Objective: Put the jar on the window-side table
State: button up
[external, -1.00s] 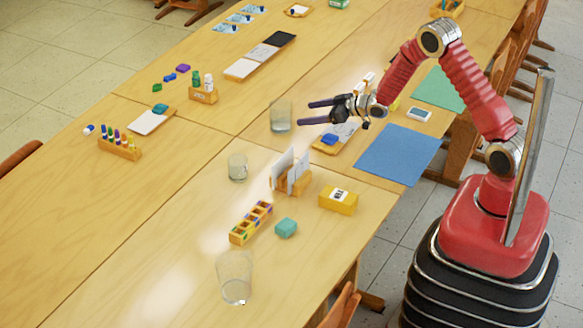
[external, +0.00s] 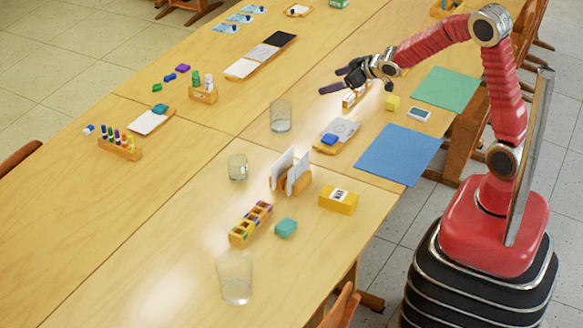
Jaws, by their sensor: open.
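Three clear glass vessels stand upright on the joined wooden tables: a wide one (external: 281,117) near the middle seam, a smaller one (external: 237,168) left of the card holder, and a tall one (external: 235,278) at the front. I cannot tell for certain which is the jar. My gripper (external: 333,81) is open and empty, in the air above and to the right of the wide vessel, apart from it. Its fingers point left. No window shows, so I cannot tell which table (external: 200,190) is the window-side one.
Near the vessels are a card holder (external: 291,180), a yellow box (external: 338,200), a compartment tray (external: 250,223) and a teal block (external: 286,228). A blue sheet (external: 398,154) and a green sheet (external: 444,90) lie at the right. The left table's front part is clear.

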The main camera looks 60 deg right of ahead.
jog(key=s+a+r+g, duration=0.15)
jog(key=s+r, duration=0.25)
jog(key=s, duration=0.4)
jog(key=s+a+r+g, duration=0.1)
jog(key=s+a+r, duration=0.25)
jog(key=s, duration=0.45)
jog(key=s+a+g+y, duration=0.1)
jog(key=s+a+g, duration=0.2)
jog(key=s, duration=1.7)
jog(key=shift+s+a+r+m, duration=0.2)
jog(key=shift+a+r+m, duration=0.15)
jog(key=shift+a, duration=0.85)
